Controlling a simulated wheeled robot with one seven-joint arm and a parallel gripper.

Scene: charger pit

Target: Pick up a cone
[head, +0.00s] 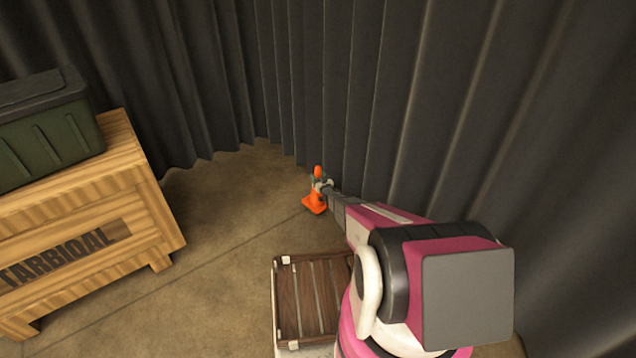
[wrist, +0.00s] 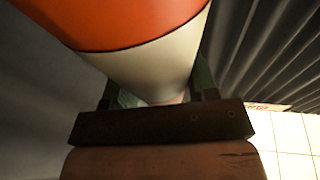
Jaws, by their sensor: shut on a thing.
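A small orange cone (head: 315,204) with a white band shows in the head view, near the foot of the dark curtain. My gripper (head: 320,186) is at the cone's upper part, with the orange tip showing above it and the orange base below. In the wrist view the cone (wrist: 140,30) fills the top middle, its orange and white bands close to the camera. My gripper (wrist: 158,95) is shut on the cone, its fingers on either side of it. Whether the cone's base touches the floor I cannot tell.
A wooden crate (head: 80,240) with dark lettering stands at left, with a dark green box (head: 45,130) on top. A slatted brown-topped box (head: 310,300) is at the bottom middle. Dark curtains (head: 420,90) hang behind and to the right. Brown floor (head: 225,205) between crate and cone is clear.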

